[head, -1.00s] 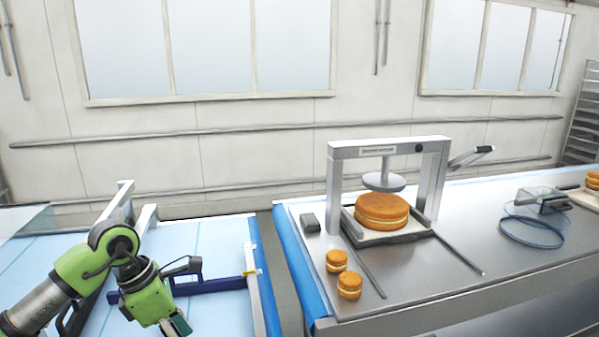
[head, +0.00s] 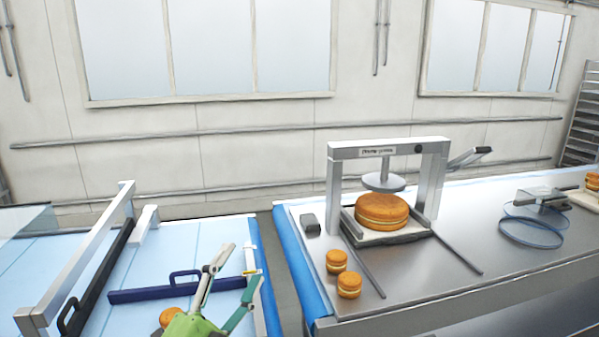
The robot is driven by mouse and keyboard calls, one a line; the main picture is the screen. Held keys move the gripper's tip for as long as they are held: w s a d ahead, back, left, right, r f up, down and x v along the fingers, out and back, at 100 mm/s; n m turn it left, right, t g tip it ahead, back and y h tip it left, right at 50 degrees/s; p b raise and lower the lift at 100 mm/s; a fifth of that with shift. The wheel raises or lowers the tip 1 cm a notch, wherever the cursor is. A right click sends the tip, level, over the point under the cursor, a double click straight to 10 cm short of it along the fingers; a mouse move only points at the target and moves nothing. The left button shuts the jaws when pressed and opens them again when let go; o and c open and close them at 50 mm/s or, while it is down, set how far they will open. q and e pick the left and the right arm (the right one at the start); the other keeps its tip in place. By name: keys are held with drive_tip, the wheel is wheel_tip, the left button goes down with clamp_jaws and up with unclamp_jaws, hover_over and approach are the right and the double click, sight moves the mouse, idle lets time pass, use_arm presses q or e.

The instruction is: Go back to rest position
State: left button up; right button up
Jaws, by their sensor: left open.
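My left gripper (head: 238,266) is at the bottom of the head view, left of centre, over the light blue conveyor. Its green body is cut by the lower edge, and its two fingers point up and to the right. The fingers stand apart with nothing between them. A small orange round (head: 170,316) shows just left of the gripper body, partly hidden by it. My right gripper is not in view.
A dark blue bar with a handle (head: 160,291) crosses the conveyor behind the gripper. A grey frame (head: 85,258) stands left. On the steel table right, a press (head: 384,150) stands over a large filled round (head: 382,211); two small rounds (head: 343,274) sit in front.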

use_arm(q)
drive_tip(key=s+a+f+n+g+y, duration=0.4)
drive_tip(key=a+f+n, duration=0.15)
drive_tip(key=f, duration=0.55)
drive_tip(key=s+a+f+n+g+y, duration=0.45)
drive_tip(key=f+n, duration=0.25)
drive_tip(key=f, duration=0.4)
drive_tip(key=s+f+n+g+h, duration=0.15)
drive_tip(key=s+f+g, duration=0.35)
drive_tip(key=s, duration=0.5)
drive_tip(key=s+f+n+g, duration=0.2)
drive_tip(key=s+f+g, duration=0.1)
drive_tip(key=s+f, duration=0.55)
drive_tip(key=s+f+g, duration=0.1)
drive_tip(key=s+f, duration=0.1)
drive_tip(key=f, duration=1.1)
drive_tip(key=s+f+g, duration=0.1)
drive_tip(key=s+f, duration=0.2)
drive_tip(key=f, duration=1)
drive_tip(key=s+a+f, duration=0.2)
drive_tip(key=s+f, duration=1.3)
drive_tip(key=s, duration=0.1)
drive_tip(key=shift+s+a+m+g, duration=0.15)
drive_tip(key=shift+a+m+g, duration=0.05)
drive_tip(key=shift+m+g, duration=0.25)
